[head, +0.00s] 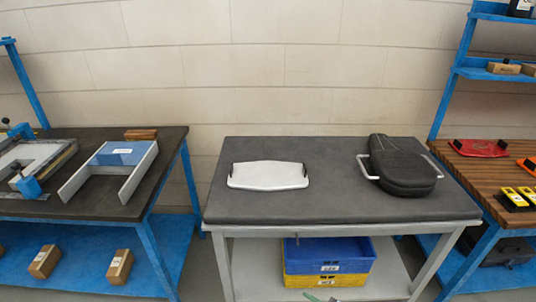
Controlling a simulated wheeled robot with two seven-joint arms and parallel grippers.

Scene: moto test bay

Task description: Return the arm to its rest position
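Neither of my grippers nor any arm shows in the head view. A white plate-like part (268,175) with dark ends lies flat on the left half of the dark-topped middle table (330,209). A black motorcycle seat (402,170) with light grab rails at its sides lies on the right half of the same table. Nothing touches either part except the table top.
Under the middle table are a blue bin (330,255) and a yellow bin (327,280). A left bench (100,205) holds fixtures and a wooden block. A right wooden bench (475,170) holds a red part and yellow items. The middle table's centre and front are clear.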

